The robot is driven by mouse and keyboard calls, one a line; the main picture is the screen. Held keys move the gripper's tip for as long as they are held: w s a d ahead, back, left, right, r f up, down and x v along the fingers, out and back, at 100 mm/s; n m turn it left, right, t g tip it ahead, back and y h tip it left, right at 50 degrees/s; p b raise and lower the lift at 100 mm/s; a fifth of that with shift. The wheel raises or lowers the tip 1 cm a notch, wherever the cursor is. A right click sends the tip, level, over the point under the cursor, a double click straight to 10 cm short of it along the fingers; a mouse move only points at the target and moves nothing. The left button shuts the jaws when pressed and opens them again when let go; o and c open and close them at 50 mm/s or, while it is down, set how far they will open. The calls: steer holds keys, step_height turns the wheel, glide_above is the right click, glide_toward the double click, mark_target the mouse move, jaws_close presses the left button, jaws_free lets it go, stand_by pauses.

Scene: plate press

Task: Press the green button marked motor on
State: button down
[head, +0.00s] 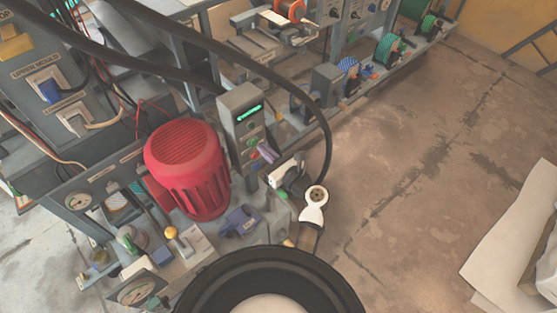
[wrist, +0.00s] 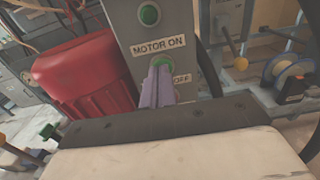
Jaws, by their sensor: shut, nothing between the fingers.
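The grey control box (head: 238,105) stands beside the red motor. In the wrist view its front carries a MOTOR ON label (wrist: 158,46). A green button (wrist: 162,60) sits just below that label, and another round green button or lamp (wrist: 149,14) sits above it. An OFF label (wrist: 182,79) is lower down, partly hidden by my fingers. My gripper (wrist: 160,74) is shut and empty, its purple fingertips right in front of the lower green button and overlapping it. I cannot tell whether they touch it. In the head view my gripper (head: 260,147) points at the box's front.
The red motor (head: 187,168) stands immediately left of the box. Gauges, a yellow knob (head: 171,232) and small fittings crowd the bench in front. A rack with green spools (head: 390,50) runs behind. A black cable arches over the box.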

mark_target(253, 142)
steer(key=shift+x, duration=1.25)
